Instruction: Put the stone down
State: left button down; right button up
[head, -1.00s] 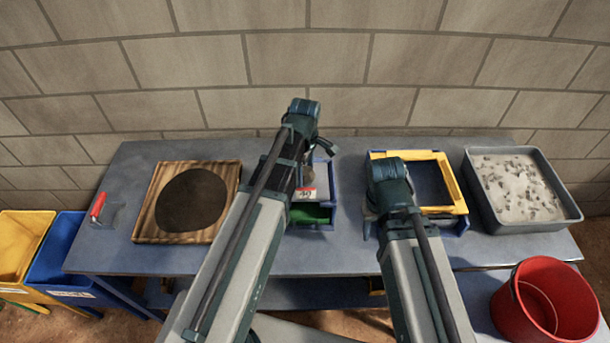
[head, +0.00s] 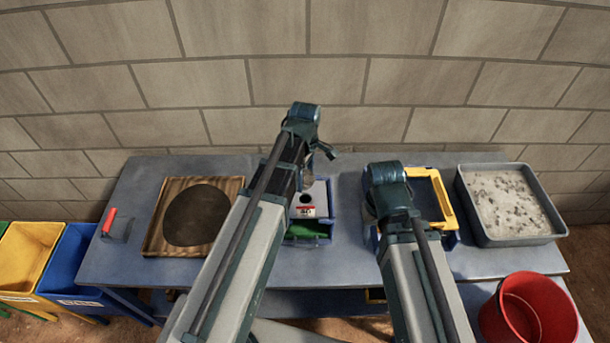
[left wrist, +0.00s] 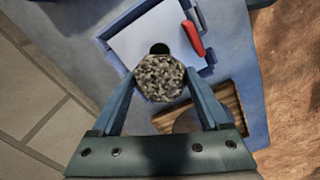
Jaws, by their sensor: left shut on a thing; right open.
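My left gripper (left wrist: 160,90) is shut on a grey speckled stone (left wrist: 160,78), held between the fingertips. In the head view, this gripper (head: 318,160) is over the blue-framed box, with its arm covering part of it.
A wooden board (head: 232,187) with a dark round patch lies left, beside a red-handled tool (head: 109,221). A yellow-framed box (head: 445,205) and a grey tray of gravel (head: 560,225) stand right. A red bucket (head: 530,310) is front right; yellow and blue bins stand left.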

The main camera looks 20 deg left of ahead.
aim_at(306, 186)
pick_arm(q)
notch_tip(306, 186, up, 3)
jog(key=shift+f+p, duration=0.15)
jog(key=shift+p, duration=0.65)
notch_tip(306, 186, down, 8)
jog(key=b, duration=0.8)
jog(key=shift+d, duration=0.1)
pick_arm(e)
notch_tip(306, 186, down, 5)
jog(key=shift+f, duration=0.1)
